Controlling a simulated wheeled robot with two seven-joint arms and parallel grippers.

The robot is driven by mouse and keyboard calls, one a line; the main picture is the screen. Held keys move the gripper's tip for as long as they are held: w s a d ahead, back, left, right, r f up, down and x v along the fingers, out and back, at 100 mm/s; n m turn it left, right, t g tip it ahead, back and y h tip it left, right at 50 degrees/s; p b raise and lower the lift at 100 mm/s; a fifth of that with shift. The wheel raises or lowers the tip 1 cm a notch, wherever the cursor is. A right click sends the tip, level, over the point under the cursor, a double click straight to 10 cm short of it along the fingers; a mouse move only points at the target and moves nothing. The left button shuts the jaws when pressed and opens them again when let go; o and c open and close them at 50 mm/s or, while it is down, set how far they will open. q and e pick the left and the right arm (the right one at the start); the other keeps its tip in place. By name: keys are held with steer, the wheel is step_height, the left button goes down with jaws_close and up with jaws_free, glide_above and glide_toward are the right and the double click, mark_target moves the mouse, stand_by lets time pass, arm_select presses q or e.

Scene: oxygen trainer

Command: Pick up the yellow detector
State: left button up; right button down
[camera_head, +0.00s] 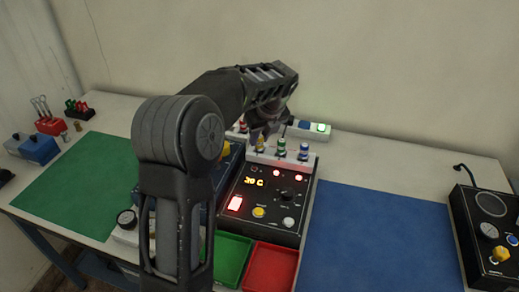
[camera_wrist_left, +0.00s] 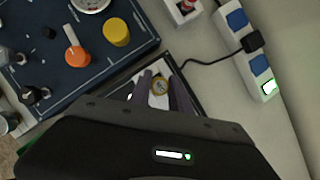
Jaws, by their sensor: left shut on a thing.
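My left gripper (camera_head: 266,128) reaches down over the back of the black box, at a white rack (camera_head: 285,161) that holds small upright detectors. In the left wrist view, the yellow detector (camera_wrist_left: 159,87) shows as a round top with a yellow ring between my fingers. My left gripper (camera_wrist_left: 163,90) is shut on it. In the head view the arm and fingers partly hide this spot. I cannot tell whether the detector is lifted clear of the rack. A green-banded detector (camera_head: 281,147) and a blue-banded detector (camera_head: 303,151) stand to the right. My right gripper is not in view.
The black box (camera_head: 265,195) has a lit display and knobs. Green (camera_head: 228,258) and red (camera_head: 270,268) trays lie in front. A power strip (camera_head: 312,128) is behind. A blue mat (camera_head: 375,240) at right and a green mat (camera_head: 80,185) at left are clear.

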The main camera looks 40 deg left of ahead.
arm_select(q)
jaws_close()
step_height(320, 180, up, 10)
steer(key=shift+r, duration=0.1)
stand_by(0.5)
stand_by(1.7)
